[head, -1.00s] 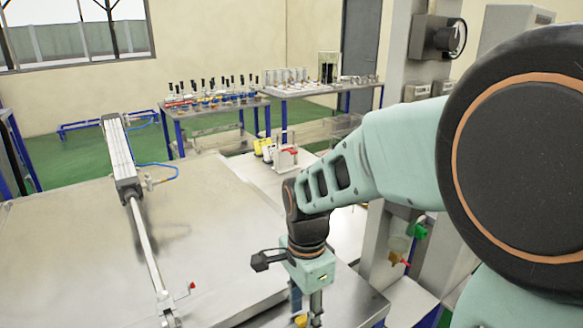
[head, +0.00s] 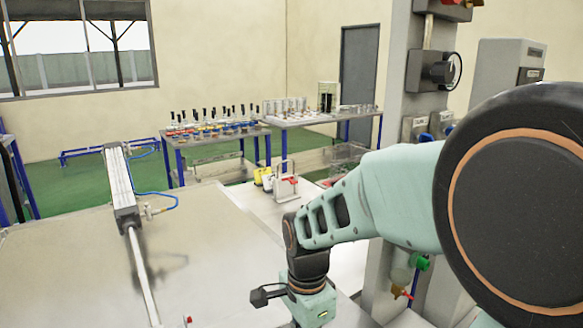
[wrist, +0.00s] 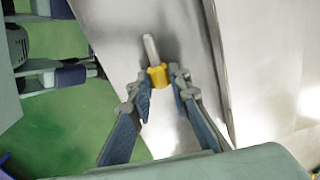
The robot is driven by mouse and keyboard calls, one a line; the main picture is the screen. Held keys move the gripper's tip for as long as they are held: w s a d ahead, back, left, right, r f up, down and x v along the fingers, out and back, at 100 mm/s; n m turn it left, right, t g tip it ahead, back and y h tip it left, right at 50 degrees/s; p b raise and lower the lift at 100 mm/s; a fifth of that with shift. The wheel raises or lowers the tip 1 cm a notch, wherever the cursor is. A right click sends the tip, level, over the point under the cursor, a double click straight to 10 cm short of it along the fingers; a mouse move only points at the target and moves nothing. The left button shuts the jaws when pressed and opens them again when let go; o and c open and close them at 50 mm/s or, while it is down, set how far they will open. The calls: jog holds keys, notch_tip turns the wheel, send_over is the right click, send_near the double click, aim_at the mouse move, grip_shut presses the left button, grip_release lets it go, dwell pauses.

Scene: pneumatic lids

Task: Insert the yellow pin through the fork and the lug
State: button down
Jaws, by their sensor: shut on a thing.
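The yellow pin (wrist: 157,76) has a yellow head and a grey shaft that points up and slightly left in the wrist view. My gripper (wrist: 164,80) is shut on its yellow head, between the two fingertips, with the bare metal table top behind. In the head view my fingers and the pin are below the lower edge. A long cylinder (head: 122,195) lies on the table at left with its rod (head: 142,275) running toward the bottom. A small red part (head: 188,320) shows beside the rod's near end. The fork and lug are not visible.
The metal table top (head: 215,240) between the rod and my arm is clear. A red-and-white fixture (head: 287,185) and yellow items (head: 264,178) stand beyond my arm. Tables with bottles and parts (head: 215,140) stand at the back. A grey column (head: 400,160) rises at right.

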jog(key=shift+r+p, duration=3.15)
jog(key=shift+r, duration=1.2)
jog(key=shift+f+b, duration=0.2)
jog(key=shift+b, duration=0.2)
jog(key=shift+s+d+t+y+b, duration=0.15)
jog(key=shift+t+y+b, duration=0.55)
jog(key=shift+b, duration=1.1)
jog(key=shift+s+d+t+y+b, duration=0.15)
jog(key=shift+t+y+b, duration=0.15)
jog(key=shift+t+b, duration=1.15)
jog(key=shift+s+f+t+y+b, duration=0.15)
jog(key=shift+t+y+b, duration=0.4)
jog(key=shift+b, duration=1.7)
jog(key=shift+s+t+y+b, duration=0.1)
jog(key=shift+t+y+b, duration=0.45)
jog(key=shift+b, duration=1.7)
jog(key=shift+t+b, duration=0.25)
jog(key=shift+b, duration=0.05)
jog(key=shift+s+d+f+t+b, duration=0.15)
jog(key=shift+t+b, duration=0.45)
jog(key=shift+b, duration=1.35)
jog(key=shift+f+t+y+b, duration=0.2)
jog(key=shift+t+y+b, duration=0.7)
jog(key=shift+b, duration=2.85)
jog(key=shift+s+r+b, duration=0.1)
jog(key=shift+b, duration=0.25)
